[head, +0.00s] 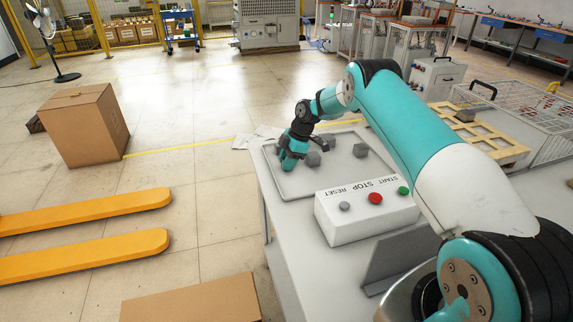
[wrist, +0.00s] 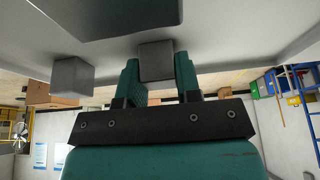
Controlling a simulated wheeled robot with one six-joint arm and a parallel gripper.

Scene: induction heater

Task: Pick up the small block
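My gripper (head: 290,160) is low over the left part of the grey plate (head: 336,170) on the table. In the wrist view my gripper (wrist: 157,66) has its two teal fingers apart, with a small grey block (wrist: 156,60) in the gap between them. The finger edges line up with the block's sides, but I cannot tell whether they touch it. A second grey block (wrist: 72,76) lies to the left. A larger dark block (wrist: 115,14) is at the top. In the head view, grey blocks show right of my gripper, one close by (head: 313,159) and one farther right (head: 360,150).
A white control box (head: 366,208) with START, STOP and RESET buttons stands in front of the plate. A wooden pallet-like frame (head: 478,137) and a wire basket (head: 520,106) lie to the right. A cardboard box (head: 85,125) and yellow forks (head: 85,258) are on the floor at left.

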